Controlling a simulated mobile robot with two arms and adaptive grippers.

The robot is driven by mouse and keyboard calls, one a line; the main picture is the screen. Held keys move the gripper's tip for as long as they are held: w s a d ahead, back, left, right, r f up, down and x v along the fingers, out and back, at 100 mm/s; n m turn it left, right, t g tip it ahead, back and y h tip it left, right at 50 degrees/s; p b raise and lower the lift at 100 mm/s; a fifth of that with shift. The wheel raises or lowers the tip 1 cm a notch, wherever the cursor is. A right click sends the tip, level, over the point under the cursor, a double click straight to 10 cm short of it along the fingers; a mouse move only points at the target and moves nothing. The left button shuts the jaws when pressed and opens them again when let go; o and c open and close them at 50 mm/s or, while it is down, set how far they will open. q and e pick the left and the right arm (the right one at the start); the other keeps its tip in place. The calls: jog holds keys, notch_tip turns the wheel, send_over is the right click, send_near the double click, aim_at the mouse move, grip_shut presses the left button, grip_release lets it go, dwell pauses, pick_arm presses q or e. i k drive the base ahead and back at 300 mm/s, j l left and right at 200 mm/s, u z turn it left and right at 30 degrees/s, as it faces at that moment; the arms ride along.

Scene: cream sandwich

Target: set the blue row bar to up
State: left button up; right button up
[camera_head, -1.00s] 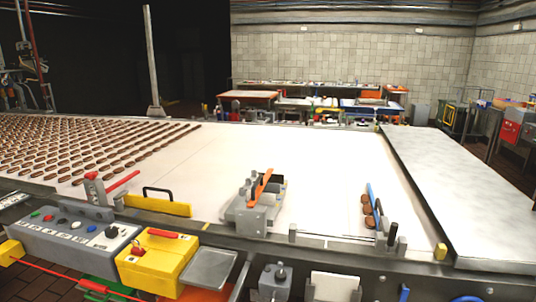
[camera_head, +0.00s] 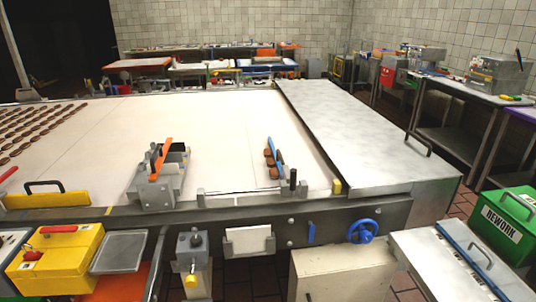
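The blue row bar (camera_head: 275,153) is a thin blue strip on the right part of the white conveyor belt (camera_head: 225,130). Several brown cookies (camera_head: 270,162) lie in a short row along its left side. Its near end is by a dark upright post (camera_head: 293,178) at the belt's front edge. I cannot tell whether the bar is raised or lowered. An orange bar (camera_head: 161,154) stands on a grey bracket (camera_head: 155,188) to the left. Neither of my grippers is in view.
A steel cover (camera_head: 350,130) lies right of the belt. A blue handwheel (camera_head: 362,231) and a small blue lever (camera_head: 311,233) are on the front frame. A yellow box (camera_head: 55,260) is at front left, a green rework bin (camera_head: 505,222) at right.

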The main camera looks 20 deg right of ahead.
aim_at(284, 170)
jog(key=i+l+u, duration=0.1)
jog(key=l+u, duration=0.2)
jog(key=l, duration=0.4)
jog(key=l+u, duration=0.3)
jog(key=l, duration=0.45)
